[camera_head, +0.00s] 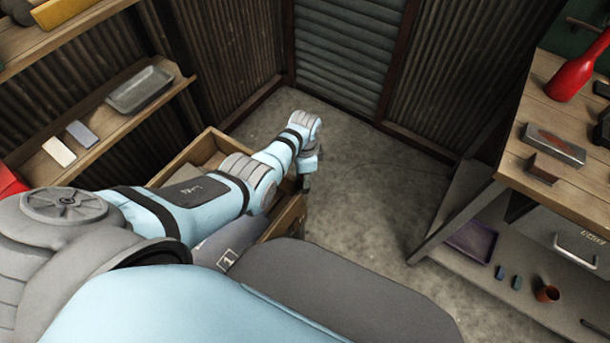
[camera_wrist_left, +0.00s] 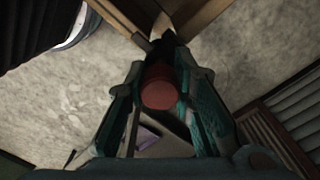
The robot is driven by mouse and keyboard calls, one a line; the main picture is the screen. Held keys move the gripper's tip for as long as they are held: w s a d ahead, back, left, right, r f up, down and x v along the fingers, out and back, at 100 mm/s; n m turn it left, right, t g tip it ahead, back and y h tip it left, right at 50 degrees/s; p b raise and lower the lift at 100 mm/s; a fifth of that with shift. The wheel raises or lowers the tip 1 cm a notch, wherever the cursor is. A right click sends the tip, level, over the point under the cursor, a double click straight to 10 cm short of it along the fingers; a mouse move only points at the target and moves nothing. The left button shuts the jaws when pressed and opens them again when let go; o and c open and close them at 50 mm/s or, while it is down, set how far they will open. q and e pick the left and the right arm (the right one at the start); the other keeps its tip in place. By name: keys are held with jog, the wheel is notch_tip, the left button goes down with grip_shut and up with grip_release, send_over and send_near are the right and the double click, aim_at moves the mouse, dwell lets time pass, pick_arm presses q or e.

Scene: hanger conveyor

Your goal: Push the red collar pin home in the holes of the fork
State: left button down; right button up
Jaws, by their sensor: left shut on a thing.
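The red collar pin (camera_wrist_left: 160,92) shows in the left wrist view as a round red end between the fingers. My left gripper (camera_wrist_left: 164,78) is shut on it. In the head view my left arm reaches out past a wooden box, and the left gripper (camera_head: 307,181) points down beside the box's far corner. The pin cannot be made out in the head view. A dark part lies just beyond the pin in the wrist view, near a wooden corner; I cannot tell whether it is the fork. The fork's holes are hidden. My right gripper is in neither view.
A wooden box (camera_head: 289,219) stands under my left arm. A workbench (camera_head: 570,190) with a red bottle-shaped thing (camera_head: 577,72) is at the right. A shelf (camera_head: 100,118) with a grey tray (camera_head: 139,90) is at the left. The concrete floor (camera_head: 365,190) between is clear.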

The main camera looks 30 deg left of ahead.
pick_arm(q)
jog(key=shift+f+b, duration=0.3)
jog(key=shift+f, duration=0.1)
jog(key=shift+s+d+f, duration=0.1)
jog(key=shift+s+f, duration=0.1)
jog(key=shift+s, duration=0.1)
dwell(0.9)
jog(key=c, duration=1.3)
grip_release()
jog(key=shift+w, duration=0.1)
jog(key=shift+w, duration=0.15)
jog(key=shift+r, duration=0.3)
notch_tip(320, 180, up, 11)
jog(key=shift+r, duration=0.2)
